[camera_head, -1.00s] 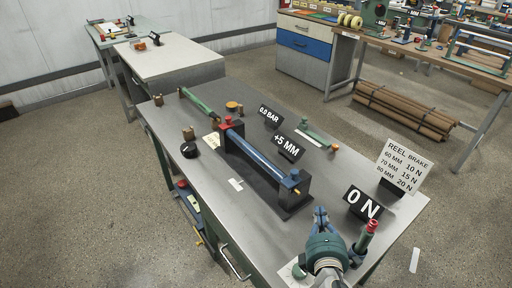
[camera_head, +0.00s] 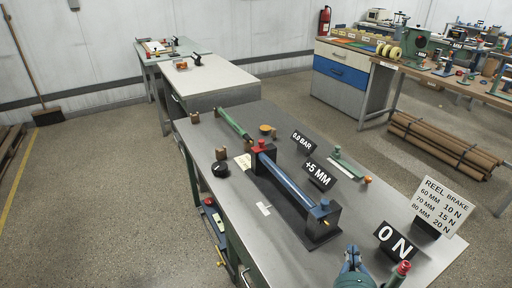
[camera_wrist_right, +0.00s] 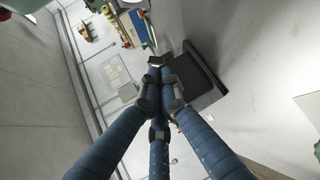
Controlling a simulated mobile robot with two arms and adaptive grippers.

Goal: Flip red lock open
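The red lock (camera_head: 259,147) is a small red block on top of the far end of a dark stand holding a blue roller (camera_head: 288,180) on the near metal table (camera_head: 225,215). My right gripper (camera_head: 352,257) has blue fingers and shows at the bottom edge, near the table's front right, well apart from the red lock. In the right wrist view its fingers (camera_wrist_right: 160,92) converge with their tips close together, and nothing is seen held. Whether the tips touch is unclear.
Signs reading 0.0 BAR (camera_head: 302,142), +5 MM (camera_head: 318,174) and 0 N (camera_head: 396,241) stand right of the roller. A green post with a red top (camera_head: 402,268) is beside my right gripper. A black knob (camera_head: 220,169) sits left of the roller.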

